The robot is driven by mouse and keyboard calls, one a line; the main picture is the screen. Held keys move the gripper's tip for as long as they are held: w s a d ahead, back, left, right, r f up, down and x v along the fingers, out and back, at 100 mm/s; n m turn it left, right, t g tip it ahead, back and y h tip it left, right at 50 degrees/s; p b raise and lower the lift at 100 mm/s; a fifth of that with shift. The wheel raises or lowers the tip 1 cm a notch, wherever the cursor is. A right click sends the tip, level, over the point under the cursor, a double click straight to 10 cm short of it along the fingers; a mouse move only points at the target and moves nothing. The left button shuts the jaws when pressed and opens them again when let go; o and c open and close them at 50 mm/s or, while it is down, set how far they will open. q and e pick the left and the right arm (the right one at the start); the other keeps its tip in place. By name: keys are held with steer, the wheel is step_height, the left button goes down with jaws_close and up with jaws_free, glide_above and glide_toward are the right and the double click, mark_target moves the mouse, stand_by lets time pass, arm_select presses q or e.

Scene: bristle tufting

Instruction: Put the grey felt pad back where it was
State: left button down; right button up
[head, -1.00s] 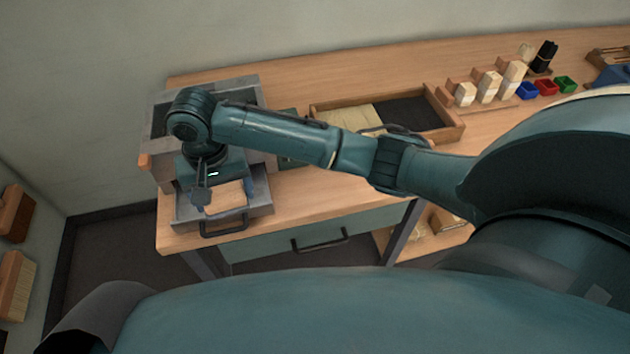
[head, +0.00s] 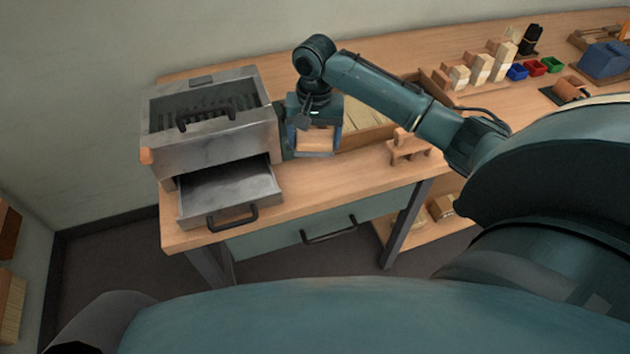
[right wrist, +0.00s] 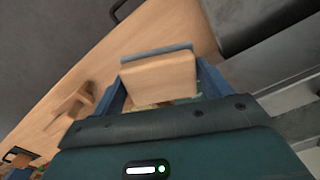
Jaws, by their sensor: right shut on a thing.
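My right gripper (head: 315,140) is at the head view's centre, just right of the metal box. Its blue fingers are shut on a light wooden block with a thin grey layer along one side, which I take as the grey felt pad (head: 313,154). In the right wrist view the wooden block sits between the fingers (right wrist: 160,85) and the grey layer (right wrist: 157,53) runs along its far edge. The pad appears held above the table; the exact gap cannot be told. The metal box's drawer (head: 228,187) is open and looks empty. My left gripper is not in view.
The metal box (head: 215,145) stands at the table's left end. A wooden tray (head: 366,138) with pale bristles is partly behind my arm. A small wooden stand (head: 408,150) is to the right. Wooden blocks and coloured bins (head: 535,68) stand farther back. The front table strip is mostly clear.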

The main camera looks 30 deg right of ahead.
mark_target(316, 155)
steer(key=f, duration=0.6)
steer(key=shift+d, duration=0.3)
steer(key=shift+f, duration=2.35)
steer(key=o, duration=0.9)
steer(key=shift+f, duration=0.15)
steer(key=shift+c, duration=0.2)
step_height(316, 155, up, 12)
steer(key=shift+r, duration=0.2)
